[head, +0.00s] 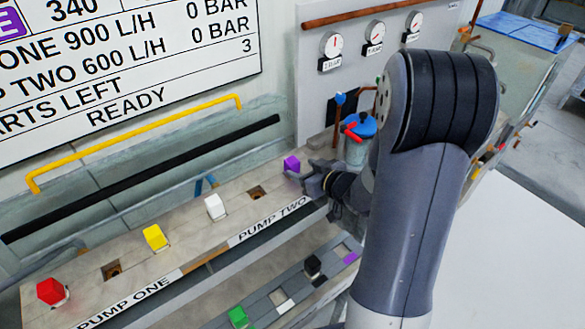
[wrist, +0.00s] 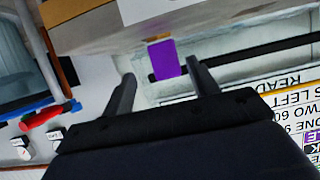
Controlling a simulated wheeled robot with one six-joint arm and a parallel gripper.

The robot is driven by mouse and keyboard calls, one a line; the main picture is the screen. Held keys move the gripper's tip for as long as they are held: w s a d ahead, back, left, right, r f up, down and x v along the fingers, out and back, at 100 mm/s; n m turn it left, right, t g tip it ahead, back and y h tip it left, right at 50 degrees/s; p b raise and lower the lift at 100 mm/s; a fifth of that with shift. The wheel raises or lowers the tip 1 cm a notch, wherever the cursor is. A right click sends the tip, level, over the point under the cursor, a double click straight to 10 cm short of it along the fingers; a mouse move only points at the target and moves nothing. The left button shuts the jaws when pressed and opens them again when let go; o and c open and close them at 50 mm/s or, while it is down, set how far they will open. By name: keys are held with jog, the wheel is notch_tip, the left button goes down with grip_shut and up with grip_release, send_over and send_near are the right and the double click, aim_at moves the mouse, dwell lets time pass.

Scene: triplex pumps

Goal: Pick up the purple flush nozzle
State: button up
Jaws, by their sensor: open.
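The purple flush nozzle (head: 292,164) is a small purple block at the right end of the upper shelf, by the PUMP TWO label. In the wrist view the purple nozzle (wrist: 164,59) shows between and just beyond the fingertips. My gripper (head: 303,176) is at the nozzle's right side in the head view, with its fingers pointing at it. The jaws are open in the wrist view (wrist: 162,75), one finger on each side of the nozzle's line. I cannot tell whether a finger touches it.
Along the upper shelf (head: 185,205) stand white (head: 215,207), yellow (head: 155,237) and red (head: 51,291) blocks, with square holes between. A lower shelf holds green (head: 238,317) and black (head: 312,266) blocks. A blue-topped canister with a red handle (head: 359,127) stands behind my gripper.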

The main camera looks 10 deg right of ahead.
aim_at(296, 166)
jog(key=shift+w+a+f, duration=0.2)
jog(key=shift+w, duration=0.35)
jog(key=x, duration=0.2)
jog(key=a+p+x, duration=0.1)
jog(key=x, duration=0.1)
jog(key=shift+r, duration=0.1)
jog(key=shift+w+a+f, duration=0.2)
jog(key=shift+w+f, duration=0.1)
jog(key=shift+w, duration=0.35)
jog(key=c, duration=1.2)
jog(key=shift+o, duration=0.2)
